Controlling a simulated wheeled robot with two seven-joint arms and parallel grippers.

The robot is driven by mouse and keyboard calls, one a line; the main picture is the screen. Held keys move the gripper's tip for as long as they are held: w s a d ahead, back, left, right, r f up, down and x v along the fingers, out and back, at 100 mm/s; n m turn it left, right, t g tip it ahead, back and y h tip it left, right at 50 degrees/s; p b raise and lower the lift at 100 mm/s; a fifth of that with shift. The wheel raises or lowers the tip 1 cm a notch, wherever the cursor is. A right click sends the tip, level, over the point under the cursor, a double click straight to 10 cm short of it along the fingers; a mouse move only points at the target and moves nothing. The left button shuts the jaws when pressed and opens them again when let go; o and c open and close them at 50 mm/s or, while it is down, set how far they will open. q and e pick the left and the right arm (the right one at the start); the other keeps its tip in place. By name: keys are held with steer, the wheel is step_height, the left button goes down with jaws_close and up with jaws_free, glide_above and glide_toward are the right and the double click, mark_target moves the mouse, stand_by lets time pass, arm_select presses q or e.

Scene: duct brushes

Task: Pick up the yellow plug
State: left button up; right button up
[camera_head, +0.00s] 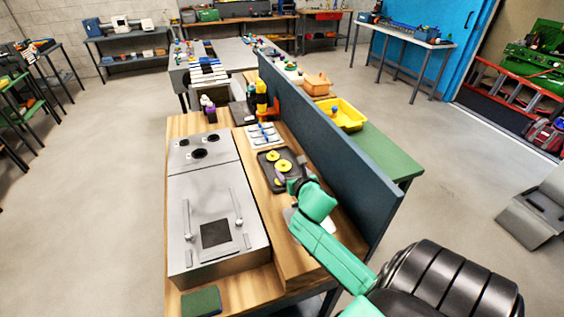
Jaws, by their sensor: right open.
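A dark tray (266,170) lies on the wooden worktop, left of the blue-grey divider. Two round yellow pieces show in it: a nearer one (284,165) and a farther one (271,155). Both have a dark centre, and I take them to be yellow plugs. My right arm reaches in from the lower right. Its gripper (283,181) is over the near part of the tray, just on the near side of the nearer yellow piece. It is open, and I see nothing held in it. The gripper and wrist hide part of the tray. My left gripper is out of view.
A metal panel box (215,227) fills the left of the worktop, with a green pad (201,301) at its near edge. The tall divider (330,150) stands close to the right of the tray. Bottles (261,97) stand behind. A yellow bin (345,116) is beyond the divider.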

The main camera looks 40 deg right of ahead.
mark_target(284, 164)
steer(key=x, duration=0.3)
steer(key=shift+w, duration=0.15)
steer(key=x, duration=0.3)
steer(key=p+x, duration=0.1)
steer(key=x, duration=0.2)
steer(key=shift+d+f, duration=0.25)
steer(key=shift+f, duration=0.1)
steer(key=shift+w+d+f, duration=0.15)
steer(key=shift+w+f, duration=0.1)
steer(key=shift+w, duration=0.05)
steer(key=shift+s, duration=0.1)
steer(key=c, duration=0.9)
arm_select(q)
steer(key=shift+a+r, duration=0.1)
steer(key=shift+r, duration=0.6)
arm_select(e)
steer(key=shift+s, duration=0.1)
jaws_close()
